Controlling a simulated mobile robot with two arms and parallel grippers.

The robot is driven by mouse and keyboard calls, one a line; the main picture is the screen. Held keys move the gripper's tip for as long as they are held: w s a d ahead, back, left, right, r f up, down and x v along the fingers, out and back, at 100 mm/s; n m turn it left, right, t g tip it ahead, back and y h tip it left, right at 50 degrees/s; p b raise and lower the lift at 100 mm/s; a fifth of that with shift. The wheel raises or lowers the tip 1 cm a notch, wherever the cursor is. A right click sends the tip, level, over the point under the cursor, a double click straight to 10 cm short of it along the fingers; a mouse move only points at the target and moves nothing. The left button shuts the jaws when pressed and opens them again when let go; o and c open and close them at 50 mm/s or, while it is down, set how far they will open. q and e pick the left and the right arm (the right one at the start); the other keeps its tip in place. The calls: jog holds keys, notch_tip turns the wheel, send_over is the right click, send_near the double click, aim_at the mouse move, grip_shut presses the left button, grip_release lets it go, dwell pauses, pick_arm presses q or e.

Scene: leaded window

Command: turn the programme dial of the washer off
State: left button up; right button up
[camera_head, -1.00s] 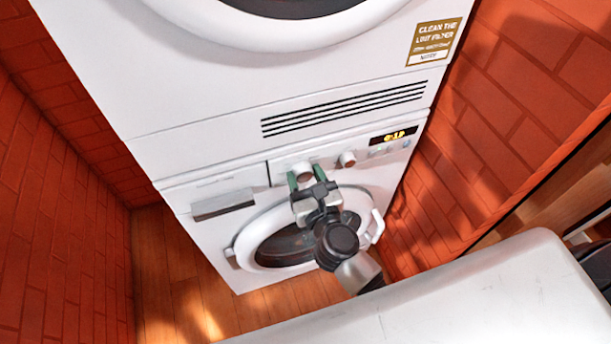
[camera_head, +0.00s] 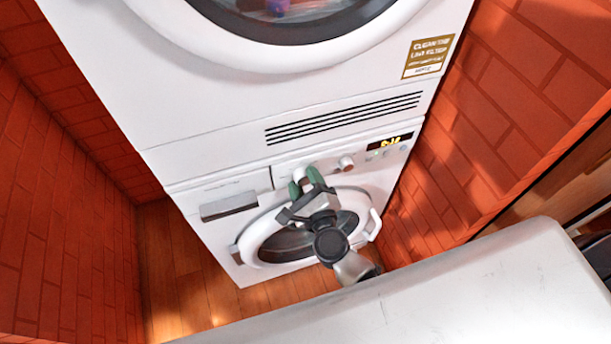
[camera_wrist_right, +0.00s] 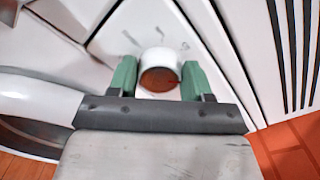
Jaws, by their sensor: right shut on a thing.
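The washer (camera_head: 217,238) is the lower white machine, with a round door and a control panel along its top. Its programme dial (camera_head: 300,174) is the left of two round knobs; in the right wrist view the dial (camera_wrist_right: 158,62) is a white cylinder with a brownish end face. My right gripper (camera_head: 307,182) has its green fingers on either side of the dial and is shut on it. In the right wrist view the gripper (camera_wrist_right: 159,80) appears tilted relative to the panel markings. My left gripper is not in view.
A second knob (camera_head: 346,163) and a lit display (camera_head: 390,141) sit right of the dial. A detergent drawer (camera_head: 228,206) is left. A dryer (camera_head: 200,90) stands on top. Brick walls (camera_head: 60,220) flank the machines. A white surface (camera_head: 450,290) lies in front.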

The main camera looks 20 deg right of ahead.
jog(key=n+p, duration=0.2)
jog(key=n, duration=0.2)
jog(key=shift+n, duration=0.4)
jog(key=shift+a+f+n+p, duration=0.1)
jog(key=shift+f+n+p, duration=0.1)
jog(key=shift+n+p, duration=1.5)
jog(key=shift+n+b, duration=0.5)
jog(key=shift+n, duration=0.2)
jog(key=o, duration=0.9)
jog(key=s+b, duration=0.1)
jog(key=s, duration=1)
jog(key=shift+d, duration=0.2)
